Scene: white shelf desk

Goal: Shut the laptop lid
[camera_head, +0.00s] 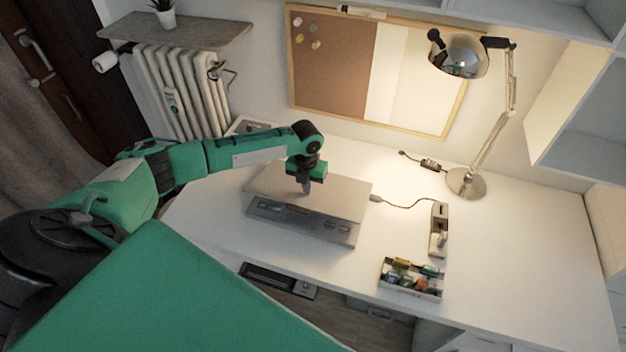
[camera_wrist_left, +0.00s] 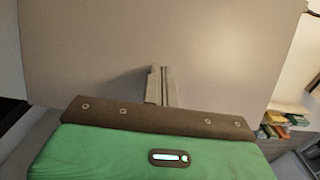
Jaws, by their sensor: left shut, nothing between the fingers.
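The laptop sits on the white desk left of its middle. Its plain grey-beige lid (camera_head: 340,192) is tilted low over the grey base (camera_head: 300,222), and a front strip of the base shows below the lid's edge. In the left wrist view the lid (camera_wrist_left: 90,45) fills most of the picture. My left gripper (camera_head: 306,187) points down over the lid's outer face, fingers shut and empty. Its fingertips (camera_wrist_left: 162,86) are at or very close to the lid; I cannot tell whether they touch. My right gripper is not in view.
A small tray (camera_head: 412,291) of coloured items lies at the front of the desk (camera_head: 510,245). A power strip (camera_head: 438,230) with a cable stands right of the laptop. A desk lamp (camera_head: 466,183) stands behind. The desk's right part is clear.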

